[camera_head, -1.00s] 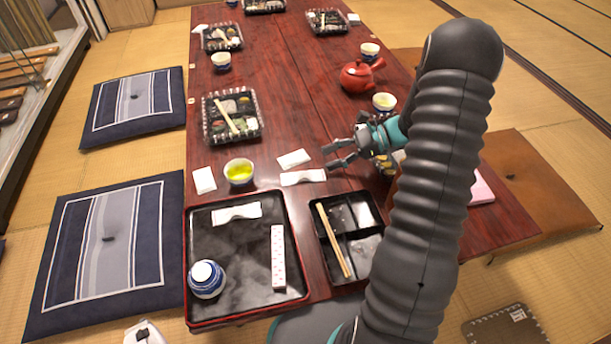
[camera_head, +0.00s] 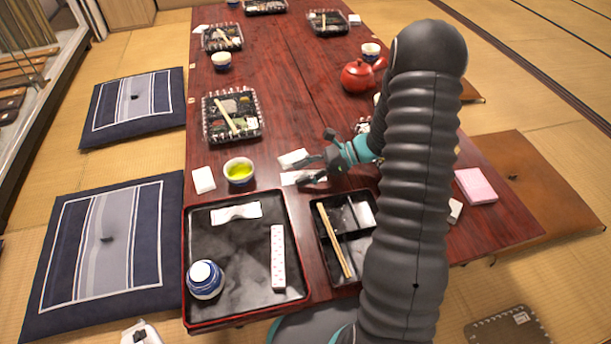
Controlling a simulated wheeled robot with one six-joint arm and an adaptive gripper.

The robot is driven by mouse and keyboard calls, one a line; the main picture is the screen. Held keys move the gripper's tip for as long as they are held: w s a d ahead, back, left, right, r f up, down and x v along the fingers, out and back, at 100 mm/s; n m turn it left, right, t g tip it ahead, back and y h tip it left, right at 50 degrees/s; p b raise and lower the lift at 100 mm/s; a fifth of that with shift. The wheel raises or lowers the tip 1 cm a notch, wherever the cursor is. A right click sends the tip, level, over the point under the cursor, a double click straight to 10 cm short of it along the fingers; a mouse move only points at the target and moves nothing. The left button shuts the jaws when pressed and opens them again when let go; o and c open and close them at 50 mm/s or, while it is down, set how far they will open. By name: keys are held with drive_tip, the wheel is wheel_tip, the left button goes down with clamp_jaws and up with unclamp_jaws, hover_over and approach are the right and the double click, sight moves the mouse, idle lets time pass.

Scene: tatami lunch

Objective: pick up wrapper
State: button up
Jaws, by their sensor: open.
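A white twisted wrapper (camera_head: 291,179) lies on the red-brown table just beyond the tray, partly covered by my gripper. A similar white wrapper (camera_head: 235,213) lies on the black tray. A flat white piece (camera_head: 288,158) lies just behind the first wrapper. My gripper (camera_head: 296,172) comes in from the right, its open fingers pointing left at the wrapper on the table and the white piece. The near finger overlaps the wrapper's right end in the picture; I cannot tell whether they touch. Nothing is visibly held.
The black tray (camera_head: 188,255) holds an upturned blue-and-white cup (camera_head: 206,279) and a patterned white strip (camera_head: 278,258). A divided box with chopsticks (camera_head: 335,240) stands beside it. A tea cup (camera_head: 239,171) is left of my gripper; a red teapot (camera_head: 357,76) stands behind.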

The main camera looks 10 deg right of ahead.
drive_tip(key=c, duration=0.8)
